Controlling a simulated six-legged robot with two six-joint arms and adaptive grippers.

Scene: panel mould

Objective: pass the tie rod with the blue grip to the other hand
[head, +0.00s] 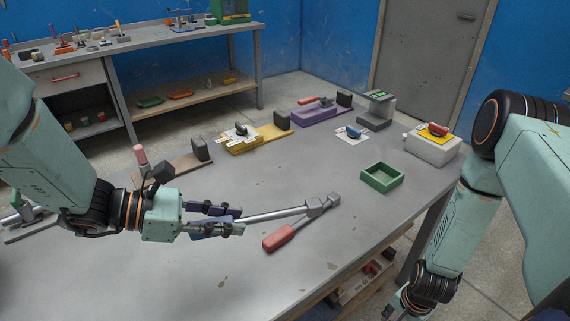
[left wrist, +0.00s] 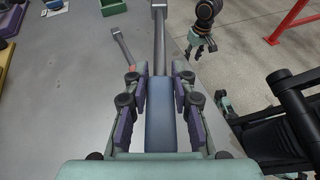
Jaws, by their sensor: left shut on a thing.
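The tie rod with the blue grip has a long grey shaft (head: 275,214) and a blocky grey end. My left gripper (head: 218,222) is shut on its blue grip, which shows between the fingers in the left wrist view (left wrist: 160,105). The shaft points away from the gripper, to the right in the head view. A second tie rod with a red grip (head: 279,238) lies on the table, close to the held rod's far end. My right gripper (head: 395,306) is low at the table's right front, partly cut off. In the left wrist view it (left wrist: 200,47) looks empty, with fingers apart.
The grey table (head: 200,285) has free room at the front and middle. A green tray (head: 381,187) stands at the right. Purple (head: 318,115), yellow (head: 270,138) and brown (head: 180,172) boards line the back, with a grey stand (head: 377,112) and a white box (head: 435,149).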

